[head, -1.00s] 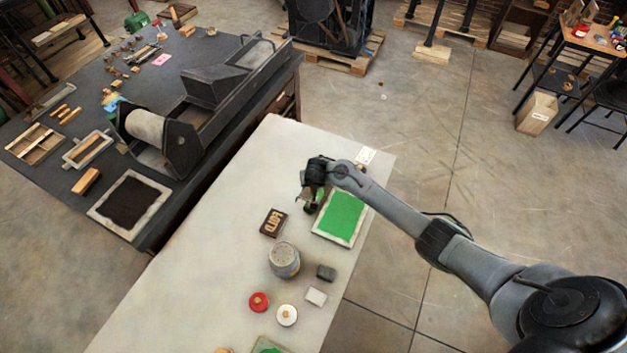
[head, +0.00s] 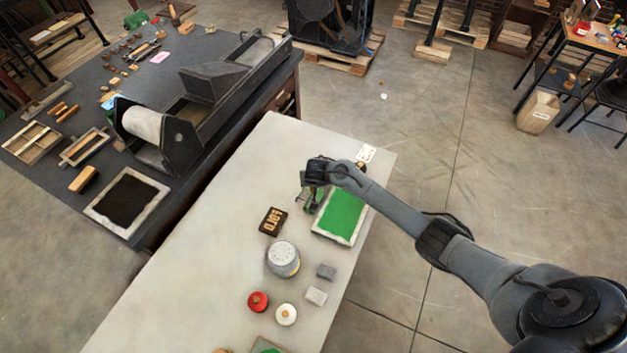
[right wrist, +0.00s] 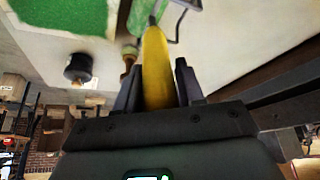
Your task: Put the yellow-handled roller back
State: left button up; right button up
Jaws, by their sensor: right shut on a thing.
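The roller's yellow handle (right wrist: 158,75) lies between the two dark fingers of my right gripper (right wrist: 158,82), which is shut on it. In the head view my right gripper (head: 316,190) is over the pale table, at the left edge of the green ink slab (head: 342,216). A green part of the roller (head: 312,204) shows just below the gripper there; its handle is mostly hidden by the gripper. The ink slab also shows in the right wrist view (right wrist: 60,14). I cannot tell whether the roller touches the table. My left gripper is not in view.
Near the slab are a dark letter block (head: 272,220), a lidded tin (head: 283,259), a red-topped item (head: 258,301) and small grey blocks (head: 326,271). A press (head: 165,130) stands on the dark table. The pale table's left part is clear.

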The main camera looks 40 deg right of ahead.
dwell(0.3)
jog(key=o, duration=1.1)
jog(key=shift+c, duration=0.2)
jog(key=shift+o, duration=0.3)
jog(key=shift+f, duration=0.15)
jog(key=o, duration=0.6)
jog(key=shift+c, duration=0.2)
